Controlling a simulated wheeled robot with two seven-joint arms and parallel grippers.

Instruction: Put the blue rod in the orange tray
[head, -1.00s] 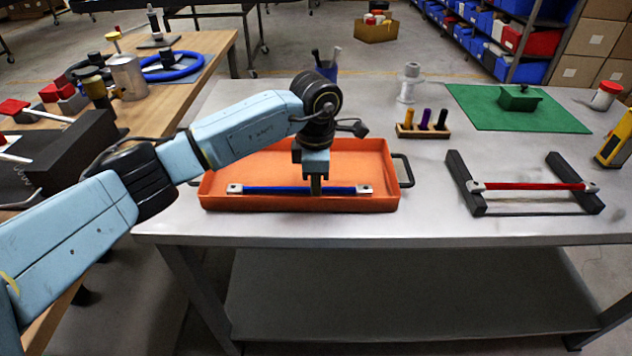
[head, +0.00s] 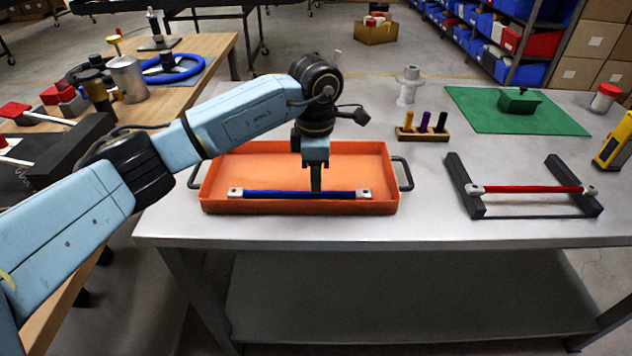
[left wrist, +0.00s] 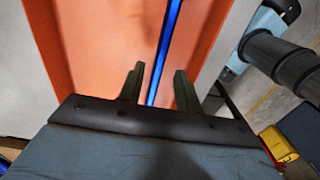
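The blue rod (head: 285,194) with pale end blocks lies along the front part of the orange tray (head: 300,207), inside its walls. My left gripper (head: 316,186) points down over the middle of the rod. In the left wrist view my left gripper (left wrist: 160,88) has its two fingers spread, with gaps on both sides of the blue rod (left wrist: 167,45) running between them. The orange tray's floor (left wrist: 110,45) shows behind. My right gripper is not in view.
A red rod (head: 530,188) rests across two dark stands (head: 466,185) at the right. A small wooden block with coloured pegs (head: 422,134) and a green mat (head: 480,112) are further back. The steel table is clear between the tray and the stands.

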